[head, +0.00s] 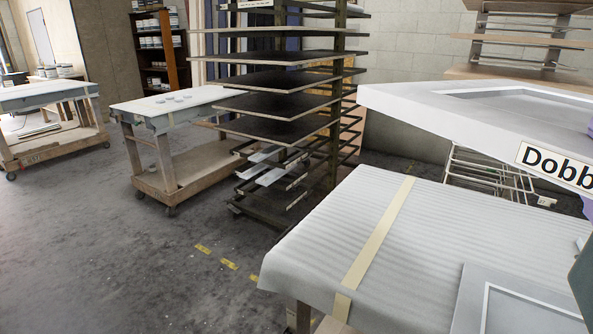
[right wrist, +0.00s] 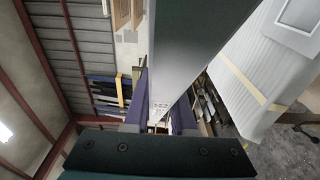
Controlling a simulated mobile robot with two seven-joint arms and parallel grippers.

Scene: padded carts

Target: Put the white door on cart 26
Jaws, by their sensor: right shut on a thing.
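A white door (head: 480,115) with a recessed panel and a label starting "Dobb" hangs in the air at the upper right of the head view, above the padded cart. My left gripper is not in view. The near cart (head: 330,235) has a ribbed white pad with a cream strap. Its number is hidden, so I cannot tell which cart is 26.
Another pale panel (head: 520,300) lies on the near pad's right front. A tall drying rack (head: 337,110) stands behind that cart. Grey floor (head: 120,260) is clear at front left.

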